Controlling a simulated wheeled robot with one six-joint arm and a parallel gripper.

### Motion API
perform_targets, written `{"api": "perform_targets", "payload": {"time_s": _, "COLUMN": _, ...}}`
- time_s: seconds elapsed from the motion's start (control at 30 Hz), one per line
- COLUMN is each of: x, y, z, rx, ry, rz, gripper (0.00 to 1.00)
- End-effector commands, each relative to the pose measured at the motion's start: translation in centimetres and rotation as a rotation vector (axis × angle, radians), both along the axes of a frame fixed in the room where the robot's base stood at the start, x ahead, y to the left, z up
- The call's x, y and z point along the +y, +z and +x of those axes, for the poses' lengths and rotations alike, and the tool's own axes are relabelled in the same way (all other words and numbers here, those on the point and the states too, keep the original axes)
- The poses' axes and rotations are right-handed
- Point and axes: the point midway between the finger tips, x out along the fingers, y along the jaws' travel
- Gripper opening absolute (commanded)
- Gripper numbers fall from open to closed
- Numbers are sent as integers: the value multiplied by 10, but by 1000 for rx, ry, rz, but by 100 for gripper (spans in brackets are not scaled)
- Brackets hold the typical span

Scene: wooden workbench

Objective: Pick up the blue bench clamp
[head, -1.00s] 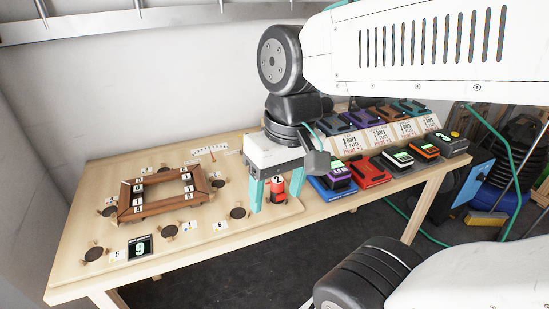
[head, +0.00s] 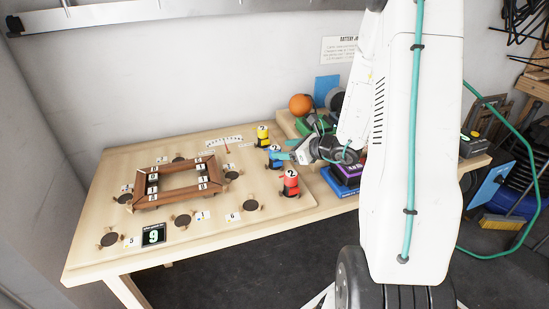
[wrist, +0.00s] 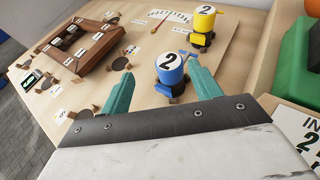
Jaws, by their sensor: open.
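The blue bench clamp (head: 274,158) stands upright on the right part of the bench, between a yellow clamp (head: 262,135) and a red clamp (head: 290,184). In the wrist view the blue clamp (wrist: 170,68) shows a white label with a 2, a blue handle and a dark base. My gripper (wrist: 160,76) is open, with a teal finger to either side of the blue clamp in that view. The clamp's body lies just beyond or between the fingertips; I cannot tell which. In the head view my gripper (head: 285,156) reaches the blue clamp from the right, tilted low.
A wooden frame with number tiles (head: 148,198) and several dark discs fill the bench's left part. A dial scale (head: 224,141) lies behind. An orange ball (head: 300,104) and a green object (head: 312,124) stand back right. The yellow clamp (wrist: 203,20) is close behind the blue one.

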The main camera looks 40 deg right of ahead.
Motion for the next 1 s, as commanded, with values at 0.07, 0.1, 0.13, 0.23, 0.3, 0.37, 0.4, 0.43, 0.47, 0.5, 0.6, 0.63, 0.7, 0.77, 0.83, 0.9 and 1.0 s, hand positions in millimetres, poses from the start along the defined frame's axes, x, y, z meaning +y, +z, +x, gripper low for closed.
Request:
{"api": "perform_targets", "payload": {"time_s": 0.07, "x": -11, "y": -9, "z": 0, "rx": 10, "ry": -45, "rz": 21, "gripper": 63}}
{"api": "perform_targets", "payload": {"time_s": 0.1, "x": -13, "y": -11, "z": 1, "rx": 13, "ry": -58, "rz": 27, "gripper": 63}}
{"api": "perform_targets", "payload": {"time_s": 0.13, "x": -13, "y": -13, "z": 3, "rx": 14, "ry": -63, "rz": 29, "gripper": 63}}
{"api": "perform_targets", "payload": {"time_s": 0.23, "x": -10, "y": -18, "z": 12, "rx": 16, "ry": -67, "rz": 33, "gripper": 63}}
{"api": "perform_targets", "payload": {"time_s": 0.3, "x": -8, "y": -20, "z": 19, "rx": 15, "ry": -65, "rz": 31, "gripper": 63}}
{"api": "perform_targets", "payload": {"time_s": 0.37, "x": -6, "y": -22, "z": 24, "rx": 14, "ry": -65, "rz": 31, "gripper": 63}}
{"api": "perform_targets", "payload": {"time_s": 0.4, "x": -5, "y": -23, "z": 26, "rx": 14, "ry": -65, "rz": 31, "gripper": 63}}
{"api": "perform_targets", "payload": {"time_s": 0.43, "x": -4, "y": -23, "z": 28, "rx": 14, "ry": -65, "rz": 31, "gripper": 63}}
{"api": "perform_targets", "payload": {"time_s": 0.47, "x": -3, "y": -25, "z": 31, "rx": 15, "ry": -64, "rz": 31, "gripper": 63}}
{"api": "perform_targets", "payload": {"time_s": 0.5, "x": 0, "y": -26, "z": 35, "rx": 15, "ry": -63, "rz": 31, "gripper": 63}}
{"api": "perform_targets", "payload": {"time_s": 0.6, "x": 6, "y": -31, "z": 49, "rx": 14, "ry": -61, "rz": 30, "gripper": 63}}
{"api": "perform_targets", "payload": {"time_s": 0.63, "x": 8, "y": -33, "z": 53, "rx": 14, "ry": -60, "rz": 31, "gripper": 63}}
{"api": "perform_targets", "payload": {"time_s": 0.7, "x": 10, "y": -37, "z": 62, "rx": 14, "ry": -62, "rz": 30, "gripper": 63}}
{"api": "perform_targets", "payload": {"time_s": 0.77, "x": 11, "y": -39, "z": 66, "rx": 14, "ry": -62, "rz": 30, "gripper": 63}}
{"api": "perform_targets", "payload": {"time_s": 0.83, "x": 12, "y": -39, "z": 68, "rx": 14, "ry": -64, "rz": 30, "gripper": 63}}
{"api": "perform_targets", "payload": {"time_s": 0.9, "x": 11, "y": -39, "z": 68, "rx": 14, "ry": -64, "rz": 30, "gripper": 63}}
{"api": "perform_targets", "payload": {"time_s": 1.0, "x": 11, "y": -39, "z": 68, "rx": 14, "ry": -64, "rz": 30, "gripper": 60}}
